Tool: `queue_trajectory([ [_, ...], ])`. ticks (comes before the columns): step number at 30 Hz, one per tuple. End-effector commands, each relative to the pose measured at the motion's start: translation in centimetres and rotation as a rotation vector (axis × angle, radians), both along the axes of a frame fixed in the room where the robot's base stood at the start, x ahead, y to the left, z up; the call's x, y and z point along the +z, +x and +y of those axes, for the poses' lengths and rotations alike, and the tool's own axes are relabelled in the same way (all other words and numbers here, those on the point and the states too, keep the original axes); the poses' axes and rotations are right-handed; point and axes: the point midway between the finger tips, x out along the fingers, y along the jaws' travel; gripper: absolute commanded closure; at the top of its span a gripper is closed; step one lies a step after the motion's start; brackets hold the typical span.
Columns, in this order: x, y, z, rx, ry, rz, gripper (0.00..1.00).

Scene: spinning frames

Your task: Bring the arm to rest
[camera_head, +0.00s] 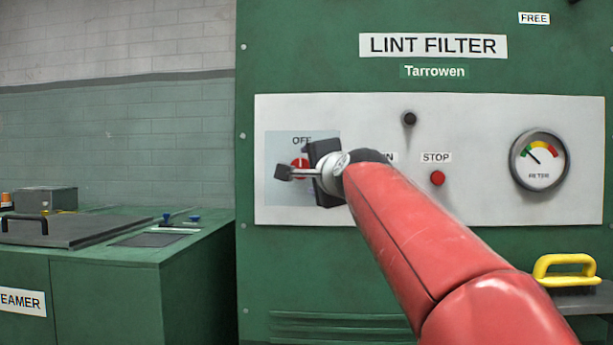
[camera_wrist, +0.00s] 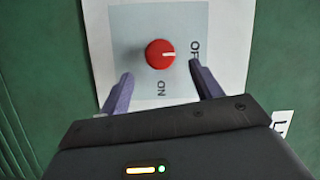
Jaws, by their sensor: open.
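My gripper (camera_head: 285,172) is in front of the light blue switch plate on the lint filter panel. In the wrist view its two purple fingers (camera_wrist: 161,70) are apart, with nothing between them. The red round knob (camera_wrist: 160,54) shows just past the fingertips and looks clear of them. Its white mark points toward the OFF label. In the head view the knob (camera_head: 300,163) is partly hidden behind my gripper, with OFF above it. My red arm reaches across the panel from the lower right.
The panel (camera_head: 480,205) also carries a red STOP button (camera_head: 438,178), a dark knob (camera_head: 409,119) and a gauge (camera_head: 540,160). A yellow-handled brush (camera_head: 566,270) lies on a shelf at lower right. The green steamer (camera_head: 130,270) stands at left.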

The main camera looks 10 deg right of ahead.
Motion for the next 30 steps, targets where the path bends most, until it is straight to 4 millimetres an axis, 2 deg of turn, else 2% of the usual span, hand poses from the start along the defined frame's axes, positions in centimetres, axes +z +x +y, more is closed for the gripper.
queue_trajectory([
  [3,-0.1,-1.5,-0.1,0.0,0.0,-0.001,0.36],
  [6,-0.1,-2.0,-0.1,0.0,0.0,-0.001,0.36],
  [19,-0.1,-2.1,-0.1,0.001,-0.001,0.001,0.36],
  [22,-0.9,-2.6,0.3,0.007,-0.043,0.031,0.36],
  [23,-1.5,-3.0,0.5,0.011,-0.069,0.051,0.36],
  [26,-5.1,-5.3,1.5,0.04,-0.221,0.158,0.36],
  [29,-10.8,-9.2,2.4,0.103,-0.44,0.308,0.36],
  [30,-13.3,-11.0,2.7,0.136,-0.531,0.371,0.36],
])
